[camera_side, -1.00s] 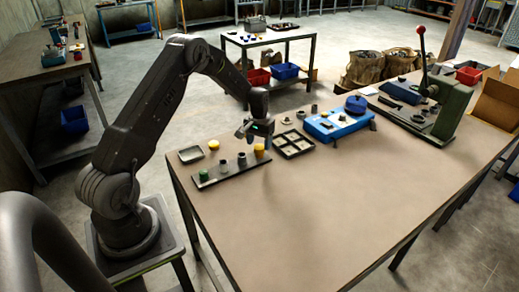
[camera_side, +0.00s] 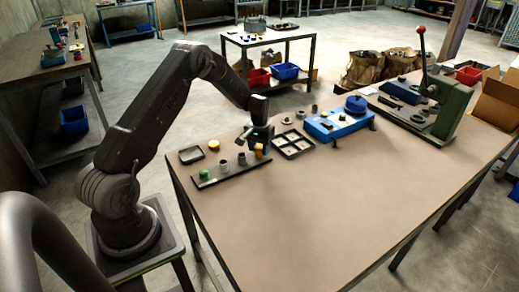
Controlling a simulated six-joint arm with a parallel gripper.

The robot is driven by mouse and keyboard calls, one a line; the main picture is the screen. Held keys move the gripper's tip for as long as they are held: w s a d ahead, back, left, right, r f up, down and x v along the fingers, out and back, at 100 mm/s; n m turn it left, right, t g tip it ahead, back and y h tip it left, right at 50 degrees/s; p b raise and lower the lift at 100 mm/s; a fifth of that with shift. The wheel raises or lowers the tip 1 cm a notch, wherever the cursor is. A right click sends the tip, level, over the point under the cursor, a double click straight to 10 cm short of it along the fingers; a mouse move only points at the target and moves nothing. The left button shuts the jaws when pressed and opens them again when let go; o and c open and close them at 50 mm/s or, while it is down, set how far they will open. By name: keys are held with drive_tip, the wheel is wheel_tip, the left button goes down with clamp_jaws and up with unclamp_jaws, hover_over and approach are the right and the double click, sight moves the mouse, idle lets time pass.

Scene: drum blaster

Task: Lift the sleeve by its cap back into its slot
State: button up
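A long dark rack (camera_side: 230,173) lies near the left end of the table and holds a row of small cylinders. A green one (camera_side: 204,174) stands at its left, with a grey one (camera_side: 223,164) and another grey one (camera_side: 242,158) along the row. At the right end is a sleeve with a yellow-orange cap (camera_side: 259,152), partly hidden by my gripper; it looks tilted. My gripper (camera_side: 256,147) points down at this cap, with its fingers overlapping it in the picture. Whether the fingers grip it, and whether the sleeve sits in a slot, I cannot tell.
A small dark tray (camera_side: 191,154) and a yellow round piece (camera_side: 213,145) lie behind the rack. A compartment tray (camera_side: 292,145), a blue device (camera_side: 338,124) and a green lever press (camera_side: 445,108) stand to the right. The front of the table is clear.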

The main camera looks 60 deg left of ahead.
sight(260, 147)
drive_tip(key=c, duration=0.5)
drive_tip(key=shift+r, duration=3.55)
drive_tip(key=w+d, duration=0.3)
drive_tip(key=w, duration=0.9)
drive_tip(key=shift+s, duration=0.1)
drive_tip(key=shift+f, duration=3.75)
drive_tip(key=o, duration=1)
